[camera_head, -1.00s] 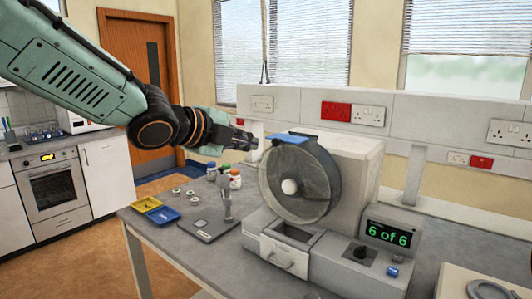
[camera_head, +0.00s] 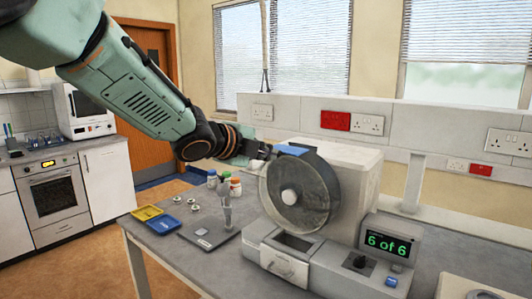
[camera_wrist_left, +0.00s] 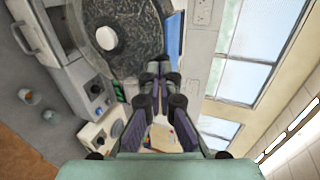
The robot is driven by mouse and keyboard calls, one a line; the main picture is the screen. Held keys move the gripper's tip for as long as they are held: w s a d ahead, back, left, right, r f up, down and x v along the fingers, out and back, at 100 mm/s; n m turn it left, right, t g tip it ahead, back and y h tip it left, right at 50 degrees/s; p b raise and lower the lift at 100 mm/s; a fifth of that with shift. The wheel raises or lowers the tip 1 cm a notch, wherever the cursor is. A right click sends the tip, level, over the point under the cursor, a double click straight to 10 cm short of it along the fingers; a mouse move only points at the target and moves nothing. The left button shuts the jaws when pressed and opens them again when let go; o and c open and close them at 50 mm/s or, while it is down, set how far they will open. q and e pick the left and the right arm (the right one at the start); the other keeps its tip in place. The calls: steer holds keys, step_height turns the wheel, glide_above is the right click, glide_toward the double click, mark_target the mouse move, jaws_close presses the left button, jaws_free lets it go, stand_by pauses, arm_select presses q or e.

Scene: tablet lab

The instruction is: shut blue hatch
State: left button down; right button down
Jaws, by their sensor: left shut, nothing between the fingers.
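The blue hatch (camera_head: 293,150) is a small flat panel at the top of the round grey drum (camera_head: 300,192) on the tabletop machine. It also shows in the left wrist view as a blue strip (camera_wrist_left: 174,38) at the drum's edge. I cannot tell whether the hatch is fully shut. My left gripper (camera_head: 263,155) is at the drum's upper left, close to the hatch. In the left wrist view its fingers (camera_wrist_left: 158,68) are together and empty, beside the drum rim. Whether they touch the hatch is unclear. My right gripper is not in view.
The machine has a display (camera_head: 388,243) reading "6 of 6" and a front drawer (camera_head: 284,265). Left of it on the table are a grey plate (camera_head: 205,236), yellow (camera_head: 147,213) and blue (camera_head: 163,225) trays, and several small jars. A wall rail with sockets runs behind.

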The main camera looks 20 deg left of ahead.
mark_target(286, 149)
arm_select(q)
steer(key=w+p, duration=0.1)
steer(key=w, duration=0.1)
steer(key=w+d+p, duration=0.1)
steer(key=w+p, duration=0.1)
steer(key=w, duration=0.1)
steer(key=shift+w+d, duration=0.3)
steer(key=shift+d, duration=0.1)
steer(key=shift+s, duration=0.15)
steer(key=shift+d, duration=0.1)
steer(key=shift+s, duration=0.1)
